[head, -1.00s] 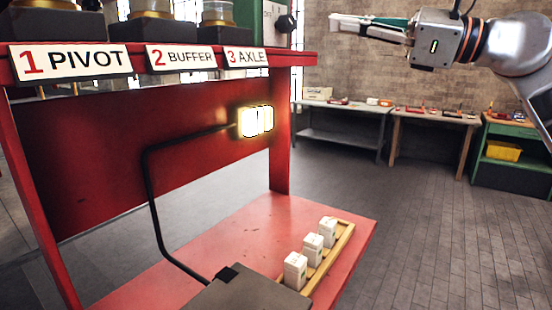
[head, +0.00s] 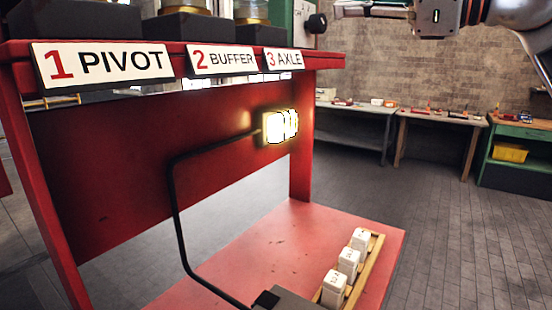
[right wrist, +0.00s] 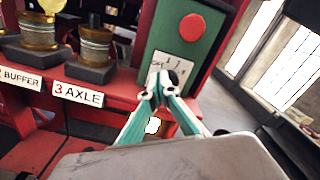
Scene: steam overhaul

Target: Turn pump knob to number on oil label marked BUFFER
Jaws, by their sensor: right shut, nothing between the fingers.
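The label BUFFER (head: 222,60) carries a red 2 and hangs on the red shelf edge between 1 PIVOT (head: 103,66) and 3 AXLE (head: 284,61). A dark round knob (head: 317,23) sticks out from the panel at the upper right of the shelf. In the right wrist view the knob (right wrist: 173,78) is partly hidden behind my fingertips. My right gripper (head: 338,10) is shut and empty, just right of the knob in the head view. In the right wrist view its tips (right wrist: 158,85) overlap the knob; I cannot tell whether they touch. My left gripper is out of view.
The green panel has a red button (right wrist: 193,27) and a marked white plate (right wrist: 176,57). Oil cups (right wrist: 96,45) stand on the shelf. A lit lamp (head: 279,127) glows below it. White blocks (head: 348,261) sit in a wooden rack. Open floor lies to the right.

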